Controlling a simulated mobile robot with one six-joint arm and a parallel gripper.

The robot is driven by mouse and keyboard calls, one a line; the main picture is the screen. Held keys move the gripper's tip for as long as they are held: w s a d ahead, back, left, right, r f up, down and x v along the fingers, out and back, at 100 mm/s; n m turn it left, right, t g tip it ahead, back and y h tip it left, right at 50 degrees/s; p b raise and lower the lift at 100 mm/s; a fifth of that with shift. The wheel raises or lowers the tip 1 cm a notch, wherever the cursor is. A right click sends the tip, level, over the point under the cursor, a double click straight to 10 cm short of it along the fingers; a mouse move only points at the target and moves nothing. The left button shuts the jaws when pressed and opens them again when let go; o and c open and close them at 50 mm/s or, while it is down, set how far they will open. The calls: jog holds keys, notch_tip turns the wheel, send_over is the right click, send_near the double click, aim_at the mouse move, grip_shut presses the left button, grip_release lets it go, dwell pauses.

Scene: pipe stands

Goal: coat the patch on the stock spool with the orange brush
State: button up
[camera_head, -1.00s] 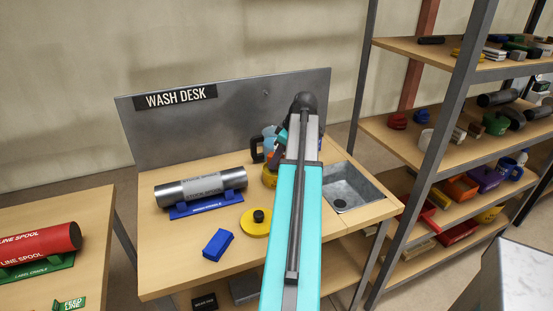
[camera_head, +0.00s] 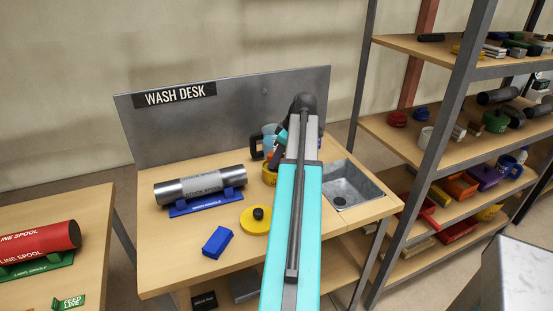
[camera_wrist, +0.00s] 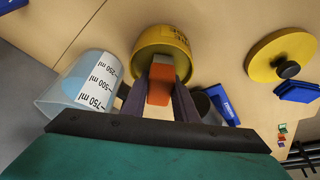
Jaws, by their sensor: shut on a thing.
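The stock spool (camera_head: 175,191) is a silver cylinder lying in a blue cradle (camera_head: 205,205) on the wash desk. A paler lettered band (camera_head: 203,183) runs around its middle; I cannot tell the patch apart from it. In the wrist view my gripper (camera_wrist: 161,92) is shut on the orange brush (camera_wrist: 162,73). The brush overlaps the mouth of a round yellow pot (camera_wrist: 163,41); I cannot tell how deep its tip is. The pot also shows in the head view (camera_head: 268,178), beside my arm, right of the spool. My arm hides most of the gripper there.
A yellow lid with a black knob (camera_head: 256,220) and a blue block (camera_head: 217,241) lie in front of the pot. A clear measuring jug (camera_wrist: 84,84) stands beside the pot. A sink (camera_head: 350,186) is at right; a back panel (camera_head: 220,115) stands behind.

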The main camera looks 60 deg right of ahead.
jog(key=shift+f, duration=0.25)
jog(key=o, duration=1)
jog(key=c, duration=0.3)
jog(key=shift+r+p, duration=0.35)
jog(key=shift+r, duration=0.25)
grip_shut()
dwell(1.0)
